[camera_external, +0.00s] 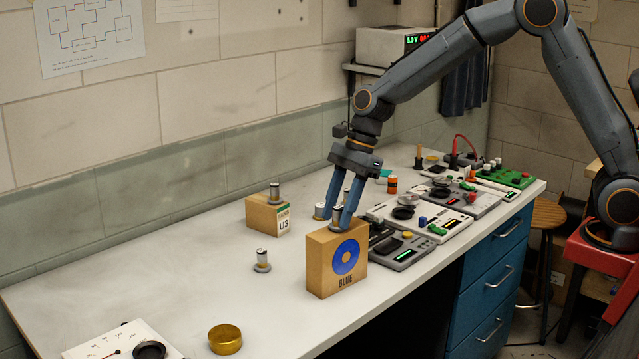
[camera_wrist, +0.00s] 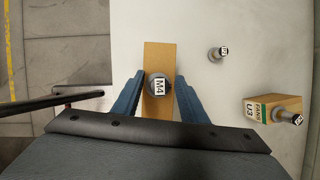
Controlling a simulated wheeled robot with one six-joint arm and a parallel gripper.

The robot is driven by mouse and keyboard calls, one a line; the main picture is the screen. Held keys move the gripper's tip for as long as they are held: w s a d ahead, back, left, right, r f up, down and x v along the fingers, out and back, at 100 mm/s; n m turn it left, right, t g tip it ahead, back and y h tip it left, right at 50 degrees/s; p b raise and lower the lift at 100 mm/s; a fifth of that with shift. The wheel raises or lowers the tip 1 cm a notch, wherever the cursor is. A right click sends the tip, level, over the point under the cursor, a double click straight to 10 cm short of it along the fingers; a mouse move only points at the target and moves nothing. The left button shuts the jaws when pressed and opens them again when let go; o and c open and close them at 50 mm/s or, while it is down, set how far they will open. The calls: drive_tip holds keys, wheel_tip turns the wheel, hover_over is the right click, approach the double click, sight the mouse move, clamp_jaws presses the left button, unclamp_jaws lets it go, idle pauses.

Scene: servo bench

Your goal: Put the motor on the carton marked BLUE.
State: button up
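The carton marked BLUE (camera_external: 322,265) stands upright near the bench's front edge, with a blue ring on its face; its top shows in the wrist view (camera_wrist: 157,112). A small grey motor labelled M4 (camera_wrist: 158,86) stands upright on that top; it also shows in the external view (camera_external: 338,214). My gripper (camera_external: 341,210) is low over the carton with one finger on each side of the motor. In the wrist view the fingers (camera_wrist: 159,80) look spread, with a narrow gap to the motor on both sides.
A carton marked U3 (camera_external: 260,217) stands behind, with another motor (camera_external: 274,193) on it. One motor (camera_external: 262,261) stands on the bench at left; others are close behind my gripper. A brass tin (camera_external: 225,339) is at front left. Instruments (camera_external: 400,250) fill the right side.

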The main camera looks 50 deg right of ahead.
drive_tip(key=w+b+v, duration=0.1)
drive_tip(key=b+v, duration=0.2)
drive_tip(key=v, duration=0.9)
drive_tip(key=s+d+f+n+h, duration=0.4)
drive_tip(key=s+d+f+n, duration=1.5)
drive_tip(key=s+d, duration=0.2)
drive_tip(key=shift+d+f+n+h, duration=0.3)
drive_tip(key=shift+d+n, duration=0.1)
drive_tip(key=shift+d, duration=0.7)
